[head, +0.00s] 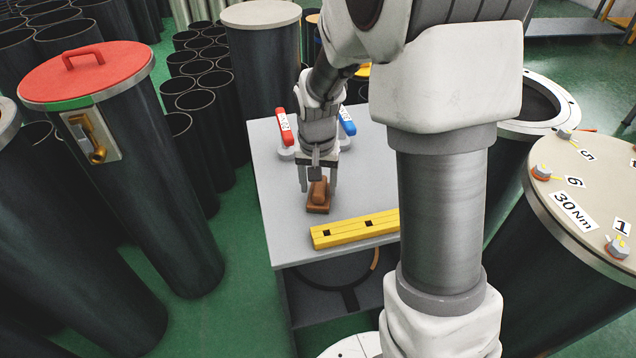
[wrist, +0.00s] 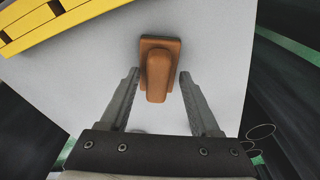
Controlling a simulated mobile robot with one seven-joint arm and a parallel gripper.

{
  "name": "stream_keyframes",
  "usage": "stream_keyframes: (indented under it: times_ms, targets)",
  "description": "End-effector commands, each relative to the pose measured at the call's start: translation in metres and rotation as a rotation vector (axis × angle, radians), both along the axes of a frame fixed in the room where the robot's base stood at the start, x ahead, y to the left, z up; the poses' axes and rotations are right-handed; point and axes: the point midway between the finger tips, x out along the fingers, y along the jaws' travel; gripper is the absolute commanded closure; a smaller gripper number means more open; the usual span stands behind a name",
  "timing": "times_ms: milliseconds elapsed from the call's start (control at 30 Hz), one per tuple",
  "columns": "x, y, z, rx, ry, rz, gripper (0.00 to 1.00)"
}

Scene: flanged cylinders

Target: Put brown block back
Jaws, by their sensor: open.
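The brown block (head: 318,197) has a rectangular base with a raised rounded handle. It stands on the grey table (head: 267,178) near the table's left side. My gripper (head: 319,187) is just above and behind it in the head view, fingers pointing down. The fingers are open, with nothing visibly gripped. A yellow bar (head: 354,229) with dark square holes lies on the table in front of the block.
A red-handled item (head: 283,126) and a blue-handled item (head: 346,121) stand at the table's back. A cylinder with a red lid (head: 86,72) is at left. A cylinder with a bolted lid (head: 590,190) is at right. My arm hides the table's right part.

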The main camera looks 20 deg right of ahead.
Motion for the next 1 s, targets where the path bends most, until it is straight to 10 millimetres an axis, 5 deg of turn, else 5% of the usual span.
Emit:
stream_keyframes:
  times_ms: [400, 733, 1000]
  targets:
    - [-0.008, 0.004, 0.086, 0.001, -0.008, 0.001, 0.37]
    - [-0.015, 0.006, 0.121, 0.001, -0.009, 0.006, 0.37]
    - [-0.058, 0.003, 0.159, 0.006, -0.094, 0.09, 0.37]
